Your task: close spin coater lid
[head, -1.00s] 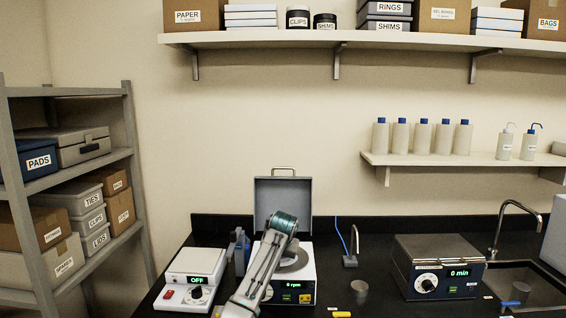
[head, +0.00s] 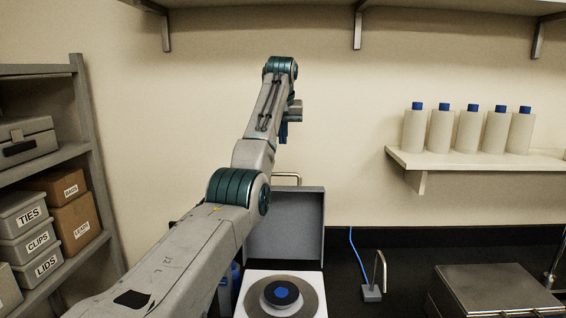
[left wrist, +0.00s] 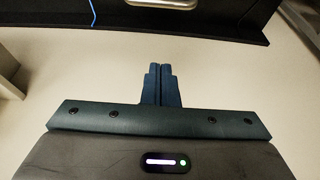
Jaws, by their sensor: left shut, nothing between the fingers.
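The spin coater (head: 254,309) stands on the bench at the bottom middle of the head view, a white box with a round chuck and a blue centre. Its grey lid (head: 300,232) stands open and upright at the back, with a metal handle (head: 287,176) on its top edge. My left gripper (head: 283,139) is raised above the lid, apart from the handle, fingers pointing down. In the left wrist view its blue fingers (left wrist: 160,72) are together and empty. Part of the lid's handle (left wrist: 163,3) shows at the top of that view. My right gripper is not in view.
A wall shelf with white bottles (head: 468,130) is at right. A grey-topped instrument (head: 495,291) and a small stand with a blue cable (head: 372,292) are on the bench. A shelving unit with boxes (head: 38,243) is at left.

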